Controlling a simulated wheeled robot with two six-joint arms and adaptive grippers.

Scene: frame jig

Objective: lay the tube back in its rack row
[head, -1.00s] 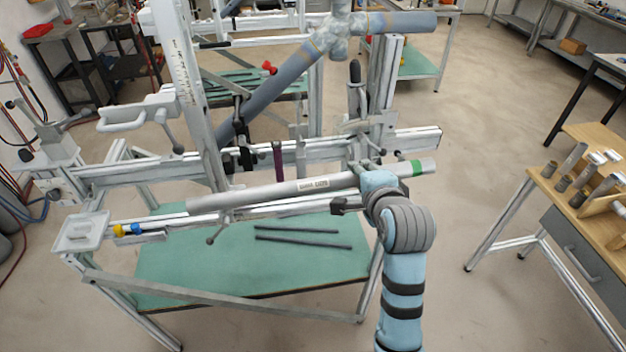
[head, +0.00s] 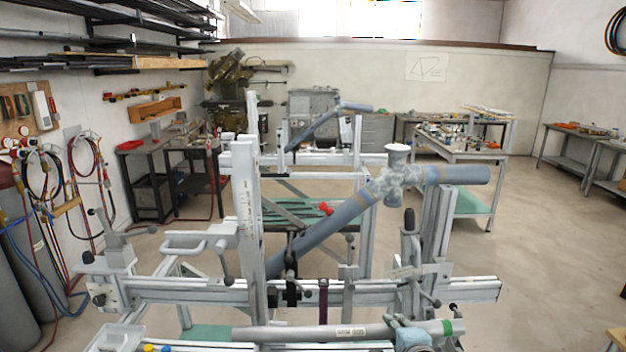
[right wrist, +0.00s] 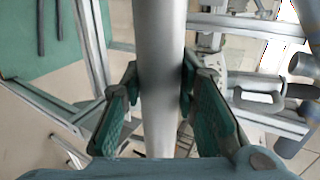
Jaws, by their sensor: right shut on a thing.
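The tube is a long grey pipe with a white label and a green band near its right end (head: 300,332). It lies across the bottom of the head view, in front of the frame jig (head: 400,291). My right gripper (head: 410,335) is shut around the tube near the green band; the picture's lower edge cuts off most of it. In the right wrist view, the two green-padded fingers (right wrist: 160,80) press on both sides of the tube (right wrist: 160,30). A wall rack (head: 100,62) with rows of long dark stock is at the upper left. My left gripper is not in view.
A grey-blue pipe assembly (head: 335,222) is clamped in the jig, behind the held tube. Clamp handles (head: 195,242) stick out at the left. Gas cylinders and hoses (head: 40,215) stand by the left wall. Open floor (head: 545,235) lies to the right.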

